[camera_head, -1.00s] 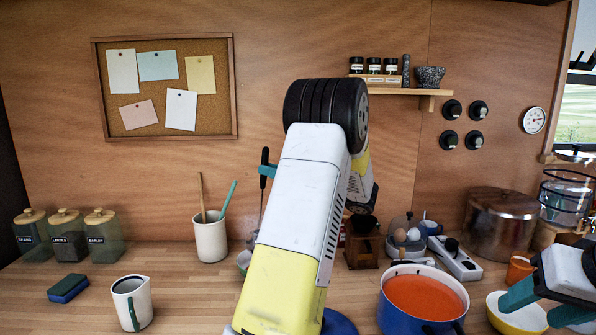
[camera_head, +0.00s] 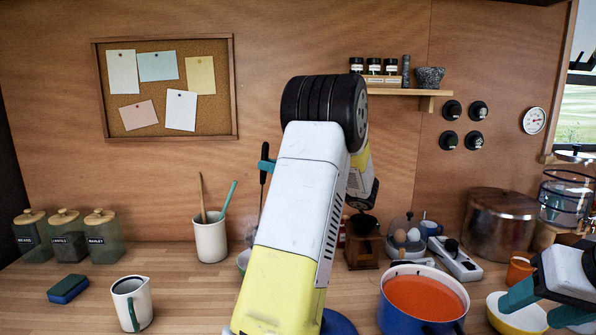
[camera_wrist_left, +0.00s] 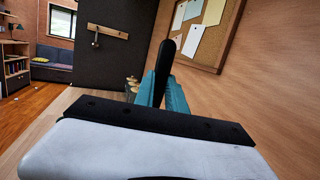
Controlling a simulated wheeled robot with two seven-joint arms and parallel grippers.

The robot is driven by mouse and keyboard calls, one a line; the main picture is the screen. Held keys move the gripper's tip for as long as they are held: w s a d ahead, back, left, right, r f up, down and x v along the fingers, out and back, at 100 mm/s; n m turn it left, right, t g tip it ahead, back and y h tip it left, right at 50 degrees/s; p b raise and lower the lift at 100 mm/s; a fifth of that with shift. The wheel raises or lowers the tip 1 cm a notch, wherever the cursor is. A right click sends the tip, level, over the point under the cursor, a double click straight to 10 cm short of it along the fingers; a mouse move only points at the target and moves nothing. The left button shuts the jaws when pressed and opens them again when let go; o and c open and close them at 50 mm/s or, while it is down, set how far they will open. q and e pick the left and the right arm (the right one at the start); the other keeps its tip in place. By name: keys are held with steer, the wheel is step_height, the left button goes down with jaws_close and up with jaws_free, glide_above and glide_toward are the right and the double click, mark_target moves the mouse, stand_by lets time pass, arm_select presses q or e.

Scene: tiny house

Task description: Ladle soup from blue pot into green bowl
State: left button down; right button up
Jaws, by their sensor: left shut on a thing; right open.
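The blue pot (camera_head: 397,316) stands at the lower middle right and holds orange-red soup (camera_head: 424,298). In the left wrist view the handle (camera_wrist_left: 157,75) stands between the teal fingers (camera_wrist_left: 163,95). The ladle's lower end is largely hidden, so its contents cannot be seen. My right gripper (camera_head: 540,305) is open at the lower right.
A yellow bowl (camera_head: 522,318) sits below my right gripper.

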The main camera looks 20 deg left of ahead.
arm_select(q)
step_height(320, 180, up, 4)
steer(key=shift+f, duration=0.15)
stand_by(0.3)
steer(key=shift+s+f, duration=0.1)
stand_by(0.9)
